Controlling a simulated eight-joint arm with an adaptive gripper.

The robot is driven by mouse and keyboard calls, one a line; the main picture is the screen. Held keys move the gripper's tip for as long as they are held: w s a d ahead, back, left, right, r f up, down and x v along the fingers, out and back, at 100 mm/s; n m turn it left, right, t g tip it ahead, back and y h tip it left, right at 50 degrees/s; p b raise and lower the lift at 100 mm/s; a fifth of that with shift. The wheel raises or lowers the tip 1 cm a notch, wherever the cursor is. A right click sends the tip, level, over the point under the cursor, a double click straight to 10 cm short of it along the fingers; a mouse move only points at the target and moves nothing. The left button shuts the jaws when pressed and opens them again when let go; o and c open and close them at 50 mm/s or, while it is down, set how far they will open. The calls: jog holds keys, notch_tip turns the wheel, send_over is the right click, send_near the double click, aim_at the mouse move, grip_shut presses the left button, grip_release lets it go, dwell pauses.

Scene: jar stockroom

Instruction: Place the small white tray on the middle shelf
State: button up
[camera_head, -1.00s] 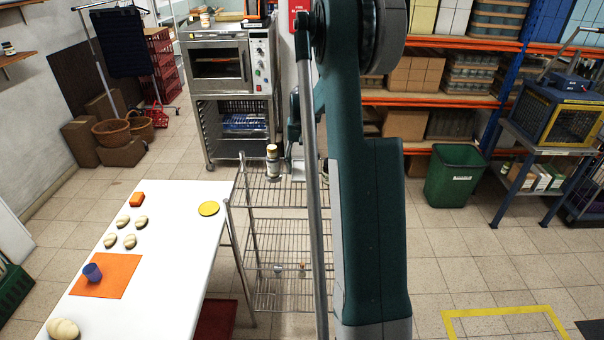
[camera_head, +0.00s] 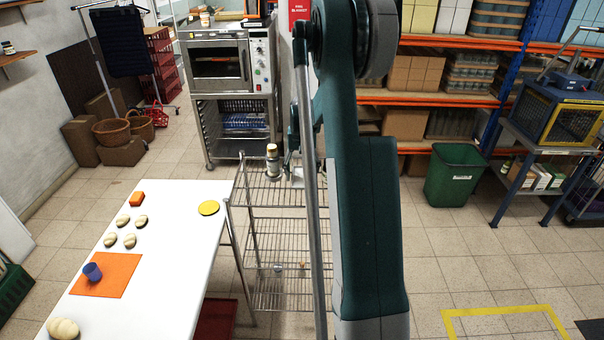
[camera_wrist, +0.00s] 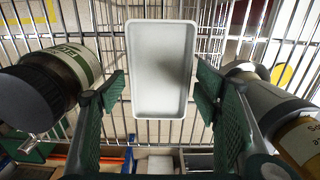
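The small white tray (camera_wrist: 162,70) is a shallow rectangle with a raised rim, seen from its open side in the wrist view. It is over a wire shelf, between two jars. My gripper (camera_wrist: 162,85) has its green fingers on either side of the tray, with narrow gaps showing at its sides. The fingers look open. In the head view my arm hides most of the gripper and part of the wire rack (camera_head: 280,239). A small white patch beside the arm at the rack's top is too small to identify.
A jar with a dark lid (camera_wrist: 48,85) is close to the left finger. Another jar (camera_wrist: 268,105) is close to the right finger. Small items sit on a lower rack shelf. A white table (camera_head: 185,235) stands left of the rack; an oven (camera_head: 222,65) is behind it.

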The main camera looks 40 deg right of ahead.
aim_at(302, 178)
jog(key=shift+o, duration=0.4)
jog(key=shift+r, duration=0.15)
notch_tip(302, 178, up, 12)
dwell(0.6)
dwell(0.6)
jog(key=shift+a+r, duration=0.1)
